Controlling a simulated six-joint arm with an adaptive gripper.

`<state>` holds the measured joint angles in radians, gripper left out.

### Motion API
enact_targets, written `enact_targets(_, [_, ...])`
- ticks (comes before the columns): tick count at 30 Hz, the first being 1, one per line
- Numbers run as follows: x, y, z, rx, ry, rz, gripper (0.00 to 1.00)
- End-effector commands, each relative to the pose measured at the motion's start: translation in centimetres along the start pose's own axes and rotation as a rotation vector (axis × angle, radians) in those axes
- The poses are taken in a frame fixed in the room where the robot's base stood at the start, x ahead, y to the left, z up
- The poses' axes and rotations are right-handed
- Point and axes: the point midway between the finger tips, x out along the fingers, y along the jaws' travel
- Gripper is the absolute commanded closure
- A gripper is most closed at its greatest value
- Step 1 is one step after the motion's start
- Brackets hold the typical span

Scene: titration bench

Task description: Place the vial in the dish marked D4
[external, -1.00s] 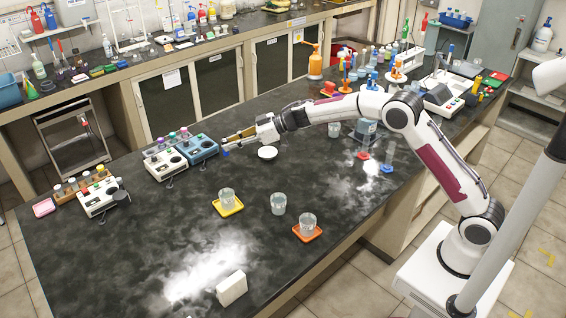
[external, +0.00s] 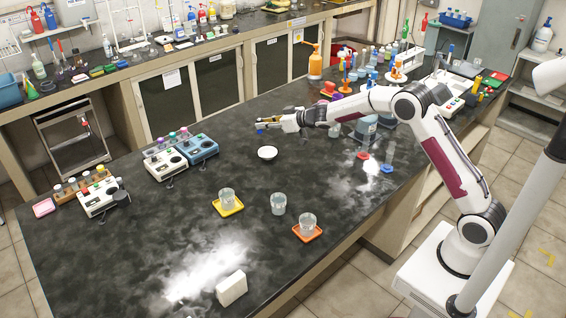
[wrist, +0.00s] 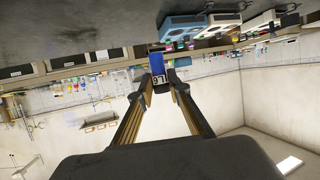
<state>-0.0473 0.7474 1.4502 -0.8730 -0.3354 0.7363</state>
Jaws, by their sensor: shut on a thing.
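My gripper (external: 268,127) is shut on a small vial, held in the air above the far middle of the bench. In the wrist view the vial (wrist: 158,63) is blue with a small white label, between the fingertips (wrist: 158,82); the label is too small to read surely. In the external view the vial's blue end (external: 261,132) shows just below the fingertips. A white round dish (external: 267,152) lies on the bench below and apart from the gripper. No D4 mark is readable in either view.
Blue and white bench devices (external: 196,151) stand left of the gripper. Beakers stand on a yellow tray (external: 228,210) and an orange tray (external: 307,236), with another beaker (external: 278,204) between them. Bottles crowd the right back. The front left bench is mostly clear.

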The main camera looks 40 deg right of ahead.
Motion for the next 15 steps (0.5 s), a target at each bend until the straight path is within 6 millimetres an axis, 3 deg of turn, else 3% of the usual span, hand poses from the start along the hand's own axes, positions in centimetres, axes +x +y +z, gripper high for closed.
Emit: enact_targets(15, [-0.1,2.4,3.0,0.036,0.000,0.084,0.98])
